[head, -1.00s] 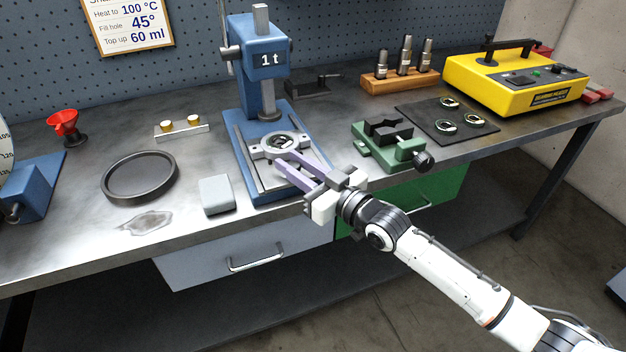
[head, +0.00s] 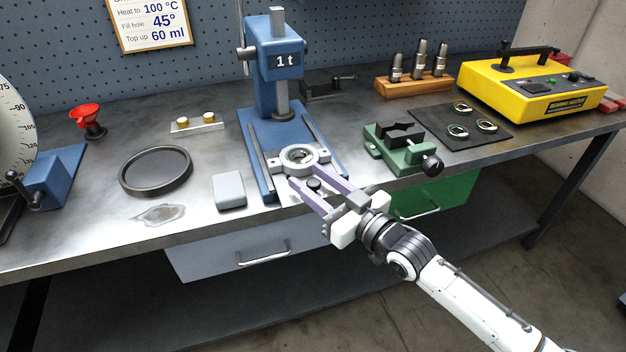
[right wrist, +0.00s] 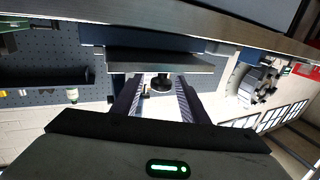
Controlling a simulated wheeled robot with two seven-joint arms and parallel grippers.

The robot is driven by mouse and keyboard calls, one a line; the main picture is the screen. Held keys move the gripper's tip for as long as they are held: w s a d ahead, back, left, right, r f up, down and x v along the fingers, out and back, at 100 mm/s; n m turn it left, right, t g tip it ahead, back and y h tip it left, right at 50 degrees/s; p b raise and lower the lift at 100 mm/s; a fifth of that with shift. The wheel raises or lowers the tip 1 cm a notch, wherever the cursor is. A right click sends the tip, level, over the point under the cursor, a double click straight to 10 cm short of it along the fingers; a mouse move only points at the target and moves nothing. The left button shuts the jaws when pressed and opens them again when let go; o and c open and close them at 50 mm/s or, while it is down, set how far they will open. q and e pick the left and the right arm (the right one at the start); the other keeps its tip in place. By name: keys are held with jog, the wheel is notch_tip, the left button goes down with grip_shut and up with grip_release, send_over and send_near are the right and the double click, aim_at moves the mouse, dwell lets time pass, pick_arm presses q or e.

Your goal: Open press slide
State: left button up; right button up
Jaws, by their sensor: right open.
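The blue press (head: 276,62) marked "1 t" stands on the bench. Its slide carries a pale round ring seat (head: 299,157) and sits toward the front end of the press base, clear of the column. A black knob (head: 314,185) is at the slide's front. My right gripper (head: 308,176) is open, its two fingers on either side of the knob. In the right wrist view the knob (right wrist: 161,83) shows between the spread fingers, with gaps, in front of the slide's plate (right wrist: 160,62). My left gripper is not in view.
A grey block (head: 229,191) and a round dark tray (head: 127,182) lie left of the press. A green vise (head: 385,155) stands close on the right. A black mat (head: 487,140) with several rings and a yellow heater (head: 520,90) are farther right. Drawers (head: 215,256) hang below the bench edge.

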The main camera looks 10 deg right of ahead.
jog(key=v, duration=1)
jog(key=shift+s, duration=0.15)
jog(key=s+d+f+m+g+h, duration=0.2)
jog(key=s+f+g+h, duration=0.1)
jog(key=s+f, duration=0.8)
jog(key=s+d+f+m+g+h, duration=0.3)
jog(key=s+f+h, duration=0.2)
jog(key=s+f, duration=0.6)
notch_tip(320, 180, down, 7)
jog(key=shift+s+r, duration=0.15)
jog(key=shift+s, duration=0.15)
jog(key=shift+w, duration=0.1)
